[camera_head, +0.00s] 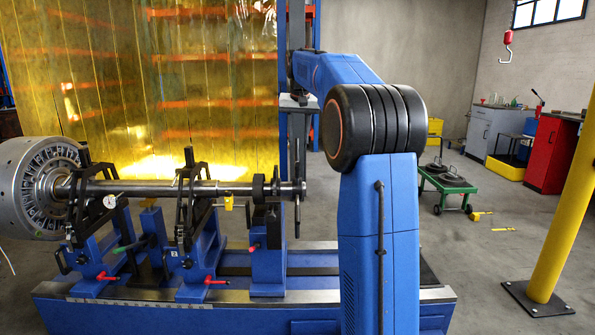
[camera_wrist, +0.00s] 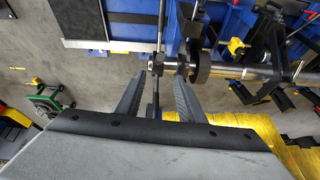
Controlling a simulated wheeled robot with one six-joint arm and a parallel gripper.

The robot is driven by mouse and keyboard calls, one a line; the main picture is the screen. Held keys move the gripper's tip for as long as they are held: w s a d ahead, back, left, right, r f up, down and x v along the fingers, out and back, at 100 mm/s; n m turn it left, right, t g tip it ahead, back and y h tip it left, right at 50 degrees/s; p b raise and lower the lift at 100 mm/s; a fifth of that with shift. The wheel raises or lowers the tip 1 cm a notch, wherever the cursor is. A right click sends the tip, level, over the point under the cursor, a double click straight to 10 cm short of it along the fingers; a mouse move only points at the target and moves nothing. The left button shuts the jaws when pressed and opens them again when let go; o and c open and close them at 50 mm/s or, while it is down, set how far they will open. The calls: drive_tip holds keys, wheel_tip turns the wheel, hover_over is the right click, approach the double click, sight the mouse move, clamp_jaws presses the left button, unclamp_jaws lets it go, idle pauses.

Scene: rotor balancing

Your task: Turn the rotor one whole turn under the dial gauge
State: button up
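The rotor is a long steel shaft (camera_head: 150,188) with a bladed disc (camera_head: 45,188) at the left end, lying level on the blue balancing machine's supports. The shaft also shows in the wrist view (camera_wrist: 245,72). A small round dial, likely the dial gauge (camera_head: 109,201), sits by the left support; its reading is too small to tell. A thin dark bar (camera_head: 297,215) crosses the shaft's right end. In the wrist view my gripper (camera_wrist: 160,77) is open, its fingers apart on either side of the bar (camera_wrist: 155,105). Finger contact with the bar cannot be told.
The machine bed (camera_head: 130,300) stands in front, with red-handled clamps on its supports. A yellow translucent curtain (camera_head: 150,80) hangs close behind.

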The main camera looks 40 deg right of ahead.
sight(297, 174)
drive_tip(key=x, duration=1.6)
drive_tip(key=shift+w+d+f, duration=0.15)
drive_tip(key=shift+f, duration=0.05)
clamp_jaws()
